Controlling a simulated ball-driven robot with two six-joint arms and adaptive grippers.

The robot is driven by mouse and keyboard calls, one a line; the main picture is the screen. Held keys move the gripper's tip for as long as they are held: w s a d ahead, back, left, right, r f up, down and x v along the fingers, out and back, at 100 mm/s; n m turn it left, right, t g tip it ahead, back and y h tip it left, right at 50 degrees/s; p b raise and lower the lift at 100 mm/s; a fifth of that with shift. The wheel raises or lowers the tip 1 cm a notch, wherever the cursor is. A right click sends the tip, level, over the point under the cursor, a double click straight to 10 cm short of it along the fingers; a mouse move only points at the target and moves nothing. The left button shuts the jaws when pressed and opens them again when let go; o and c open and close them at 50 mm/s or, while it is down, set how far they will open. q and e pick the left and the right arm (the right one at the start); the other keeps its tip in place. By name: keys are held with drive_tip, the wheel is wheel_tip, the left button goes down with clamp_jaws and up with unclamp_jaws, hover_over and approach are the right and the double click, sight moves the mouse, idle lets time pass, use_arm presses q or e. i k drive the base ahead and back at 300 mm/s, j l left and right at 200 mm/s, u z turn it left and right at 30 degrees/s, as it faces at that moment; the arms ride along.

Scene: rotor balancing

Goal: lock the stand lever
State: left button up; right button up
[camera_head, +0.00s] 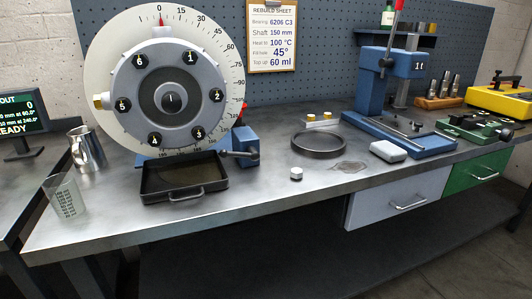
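The balancing stand stands at the left of the bench, with a grey rotor disc (168,62) with numbered positions in front of a white degree dial (104,42). A blue block (245,141) is at the stand's lower right. A thin lever with a red tip (243,105) rises beside the dial, above the block. A short dark bar (240,154) sticks out at the block's front. I cannot tell from this view whether the lever is locked. Neither of my grippers is in view.
A black tray (185,195) lies before the stand. A metal jug (87,150) and a clear measuring cup (65,198) stand left. A black ring (319,145), a small hex piece (296,173) and a blue press (370,90) are right. The front middle of the bench is clear.

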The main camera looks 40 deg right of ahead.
sight(251, 152)
drive_tip(key=z, duration=1.1)
drive_tip(key=i+l+u, duration=0.25)
drive_tip(key=l, duration=0.3)
drive_tip(key=i+l+u, duration=0.1)
drive_tip(key=l+u, duration=0.2)
drive_tip(key=l, duration=0.25)
drive_tip(key=i+l+u, duration=0.1)
drive_tip(key=l+u, duration=0.15)
drive_tip(key=l, duration=0.35)
drive_tip(key=l+u, duration=0.3)
drive_tip(key=l, duration=0.3)
